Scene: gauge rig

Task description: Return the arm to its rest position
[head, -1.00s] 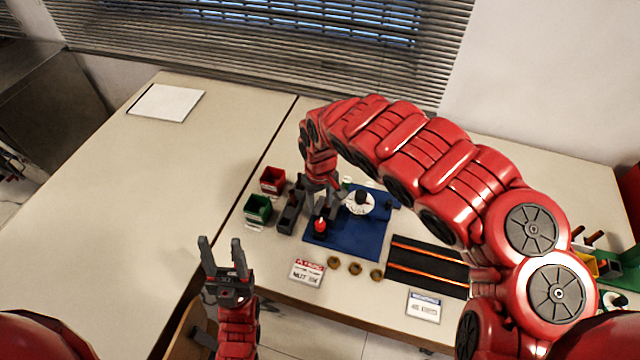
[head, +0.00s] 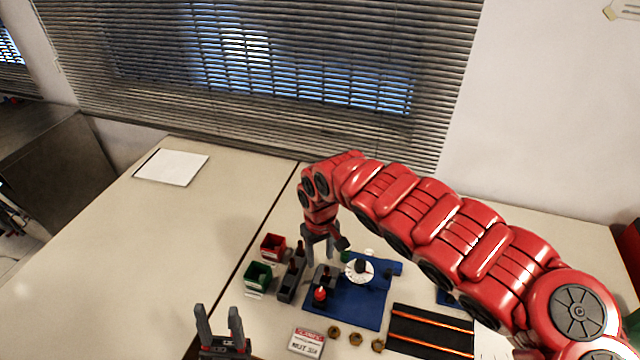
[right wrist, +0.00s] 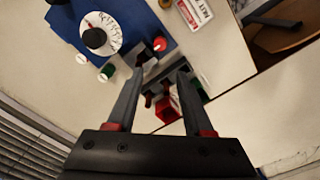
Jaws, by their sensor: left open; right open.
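My right arm reaches across the table from the right, bent over at the far left end. Its gripper (head: 320,246) points down, open and empty, above the back left part of the blue mat (head: 366,312). In the right wrist view the two fingers (right wrist: 160,70) are apart with nothing between them. A white dial with a black knob (head: 359,269) stands just right of this gripper; it also shows in the right wrist view (right wrist: 99,38). My left gripper (head: 219,314) is open and empty at the bottom left, pointing up.
A red bin (head: 272,246) and a green bin (head: 257,275) stand left of the mat. A red-topped part (head: 320,294) is on the mat. A label card (head: 306,343), several brass nuts (head: 355,339) and a black striped board (head: 432,331) lie in front. The left table is mostly clear.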

